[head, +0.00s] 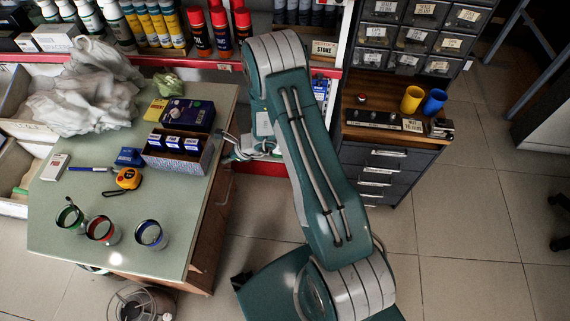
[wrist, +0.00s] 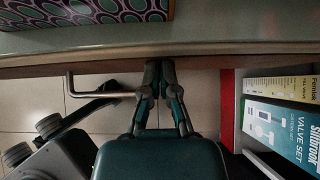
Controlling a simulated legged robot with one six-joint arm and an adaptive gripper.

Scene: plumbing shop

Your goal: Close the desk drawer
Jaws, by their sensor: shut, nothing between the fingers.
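The desk (head: 190,235) has a pale green top and brown wooden sides, at the left of the head view. In the wrist view a thin wooden front (wrist: 35,71) shows under the desktop edge (wrist: 230,48), with an L-shaped metal handle (wrist: 100,94) standing out from it. I cannot tell how far the drawer is open. My gripper (head: 230,148) is at the desk's right edge in the head view. In the wrist view my gripper (wrist: 160,66) is shut and empty, its fingertips at the wooden front, right of the handle; contact is unclear.
On the desk are a box of small blue boxes (head: 175,155), a tape measure (head: 128,179), several cups (head: 103,230) and white cloth (head: 90,95). A red-edged shelf with boxes (wrist: 280,125) stands close right. A dark drawer cabinet (head: 378,175) stands right; open floor (head: 460,260) lies beyond.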

